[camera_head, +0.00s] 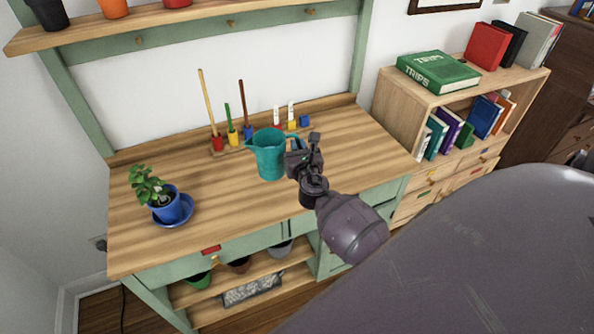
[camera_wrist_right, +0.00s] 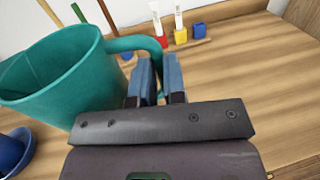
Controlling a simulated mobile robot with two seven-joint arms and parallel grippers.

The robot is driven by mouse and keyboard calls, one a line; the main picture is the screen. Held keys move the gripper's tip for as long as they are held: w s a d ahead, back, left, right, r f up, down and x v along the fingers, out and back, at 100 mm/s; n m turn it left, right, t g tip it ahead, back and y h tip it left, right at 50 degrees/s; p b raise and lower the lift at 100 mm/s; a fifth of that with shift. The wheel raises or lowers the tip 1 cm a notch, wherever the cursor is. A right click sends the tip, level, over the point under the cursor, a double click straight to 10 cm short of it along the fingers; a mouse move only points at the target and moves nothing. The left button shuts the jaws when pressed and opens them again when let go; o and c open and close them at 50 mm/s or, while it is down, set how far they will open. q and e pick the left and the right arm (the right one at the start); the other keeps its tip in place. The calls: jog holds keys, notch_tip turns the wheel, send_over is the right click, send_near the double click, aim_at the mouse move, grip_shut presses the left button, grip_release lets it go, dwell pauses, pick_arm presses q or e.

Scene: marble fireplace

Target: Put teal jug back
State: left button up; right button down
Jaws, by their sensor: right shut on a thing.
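The teal jug (camera_head: 269,156) is upright on or just above the wooden bench top, near its middle; I cannot tell whether its base touches. In the right wrist view the jug (camera_wrist_right: 62,80) fills the left side, with its handle (camera_wrist_right: 140,43) reaching to my fingers. My right gripper (camera_head: 297,158) is at the jug's right side. In the wrist view its two blue-grey fingers (camera_wrist_right: 160,80) are shut on the handle. My left gripper is not in view.
A blue potted plant (camera_head: 165,207) on a blue saucer stands at the left of the bench (camera_head: 235,210). Behind the jug, a rack holds tools in red, yellow and blue holders (camera_head: 233,138). The bench's right side is clear. A bookcase (camera_head: 402,110) stands at right.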

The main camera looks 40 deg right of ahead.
notch_tip(320, 180, down, 6)
jog(key=b, duration=0.3)
jog(key=shift+f, duration=0.4)
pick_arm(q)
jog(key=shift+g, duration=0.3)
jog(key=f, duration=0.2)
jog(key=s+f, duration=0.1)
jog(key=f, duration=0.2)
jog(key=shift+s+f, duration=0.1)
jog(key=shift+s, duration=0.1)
pick_arm(e)
jog(key=shift+f, duration=0.1)
jog(key=c, duration=1.2)
grip_release()
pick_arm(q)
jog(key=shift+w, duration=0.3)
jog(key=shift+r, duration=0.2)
